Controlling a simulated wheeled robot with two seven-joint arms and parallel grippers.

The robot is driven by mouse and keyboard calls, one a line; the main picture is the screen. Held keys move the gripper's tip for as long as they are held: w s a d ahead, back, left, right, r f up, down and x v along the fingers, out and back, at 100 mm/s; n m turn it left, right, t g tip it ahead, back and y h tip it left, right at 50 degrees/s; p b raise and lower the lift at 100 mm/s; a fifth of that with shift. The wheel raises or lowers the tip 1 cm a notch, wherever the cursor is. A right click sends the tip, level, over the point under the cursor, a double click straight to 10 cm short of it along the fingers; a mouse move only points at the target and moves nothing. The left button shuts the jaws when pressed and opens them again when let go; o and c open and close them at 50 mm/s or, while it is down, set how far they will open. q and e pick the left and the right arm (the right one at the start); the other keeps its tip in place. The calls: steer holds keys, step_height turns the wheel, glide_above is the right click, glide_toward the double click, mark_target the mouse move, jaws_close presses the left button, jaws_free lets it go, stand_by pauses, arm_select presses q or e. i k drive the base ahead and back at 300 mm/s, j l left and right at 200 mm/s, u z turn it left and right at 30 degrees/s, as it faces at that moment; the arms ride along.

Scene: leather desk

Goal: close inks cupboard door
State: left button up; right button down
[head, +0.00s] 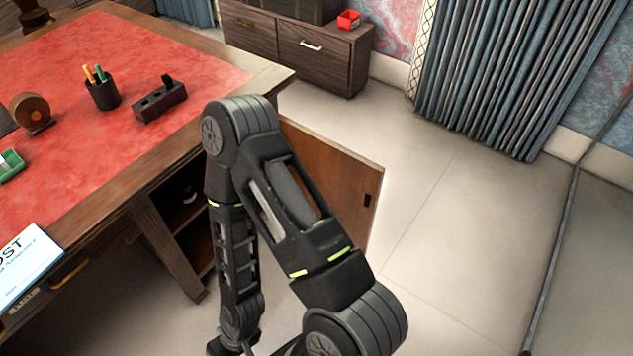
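The cupboard door (345,185) is a brown wooden panel with a small dark pull near its free edge. It stands wide open, out to the right of the desk. The open cupboard (168,215) is under the desk's right end, with a shelf and a small dark item (189,195) inside, perhaps an ink bottle. My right arm rises from the bottom right, bends at the elbow in front of the door and drops past the cupboard opening. It hides part of both. Its gripper is below the bottom edge of the picture. My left gripper is not in view.
The red leather desk top (110,60) holds a pen cup (102,92), a dark block organiser (159,100) and a white-blue booklet (25,262). A low dark cabinet (300,45) and a blue-grey curtain (500,75) stand behind. The pale floor right of the door is clear.

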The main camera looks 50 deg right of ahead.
mark_target(342, 176)
steer(key=i+l+u, duration=0.1)
steer(key=l, duration=1.45)
steer(key=k+l+u, duration=0.1)
steer(key=l, duration=0.3)
steer(key=k+l, duration=0.15)
steer(key=l, duration=0.25)
steer(key=l+u, duration=0.1)
steer(key=l, duration=0.3)
steer(key=k+l+u, duration=0.1)
steer(key=l, duration=0.3)
steer(key=k+l, duration=0.2)
steer(key=l, duration=0.2)
steer(key=k+l+u, duration=0.1)
steer(key=l, duration=0.3)
steer(key=k+l, duration=0.15)
steer(key=l, duration=0.2)
